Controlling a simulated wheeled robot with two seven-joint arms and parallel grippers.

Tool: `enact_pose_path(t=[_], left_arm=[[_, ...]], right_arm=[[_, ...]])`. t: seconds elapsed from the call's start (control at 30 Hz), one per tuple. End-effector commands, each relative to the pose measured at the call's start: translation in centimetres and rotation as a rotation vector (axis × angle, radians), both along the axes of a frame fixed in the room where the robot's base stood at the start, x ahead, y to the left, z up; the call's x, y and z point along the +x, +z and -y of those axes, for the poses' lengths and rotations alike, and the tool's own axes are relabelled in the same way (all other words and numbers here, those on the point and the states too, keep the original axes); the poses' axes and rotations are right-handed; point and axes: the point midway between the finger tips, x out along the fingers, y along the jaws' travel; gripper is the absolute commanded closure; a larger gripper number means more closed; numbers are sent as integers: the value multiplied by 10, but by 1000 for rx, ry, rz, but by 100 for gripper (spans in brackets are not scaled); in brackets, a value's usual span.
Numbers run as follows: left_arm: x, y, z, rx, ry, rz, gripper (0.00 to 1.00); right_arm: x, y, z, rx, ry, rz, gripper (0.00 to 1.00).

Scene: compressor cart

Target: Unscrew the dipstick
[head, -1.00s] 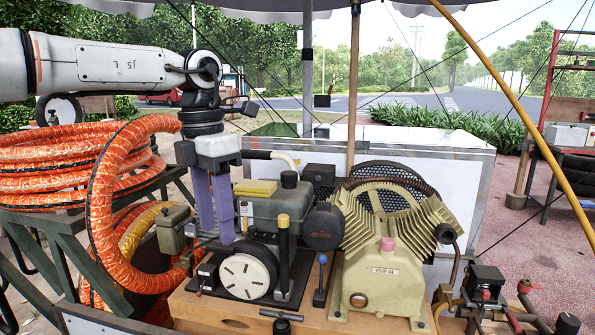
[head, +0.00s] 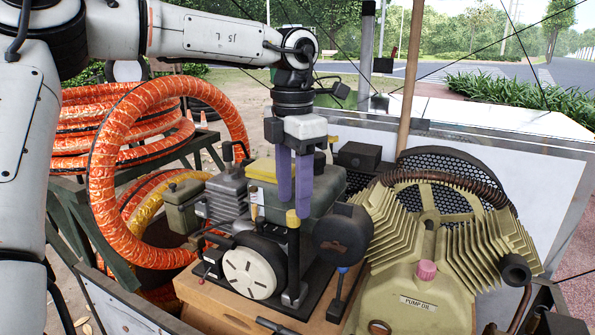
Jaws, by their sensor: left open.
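A black upright tube with a yellow cap (head: 292,218), which looks like the dipstick, stands at the front of the small engine (head: 325,190) beside its white round recoil cover (head: 249,273). My left gripper (head: 294,206) points straight down, its two purple fingers open with a narrow gap. The fingertips are at or just above the yellow cap in the picture. I cannot tell whether they are around it or behind it, or whether they touch it. My right gripper is not in view.
A tan compressor pump with a pink cap (head: 427,270) stands to the right. A black round part (head: 343,235) is close right of the tube. An orange hose coil (head: 120,170) lies at the left. A wooden base (head: 205,291) carries the engine.

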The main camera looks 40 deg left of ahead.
Motion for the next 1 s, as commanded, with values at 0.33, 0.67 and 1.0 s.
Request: enact_pose_path(t=[0.33,0.67,1.0], left_arm=[[0,-47,0,0,2,-1,57],[0,-52,0,0,2,1,57],[0,-51,0,1,2,1,100]], right_arm=[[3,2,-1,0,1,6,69],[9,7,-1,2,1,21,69],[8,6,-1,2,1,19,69]])
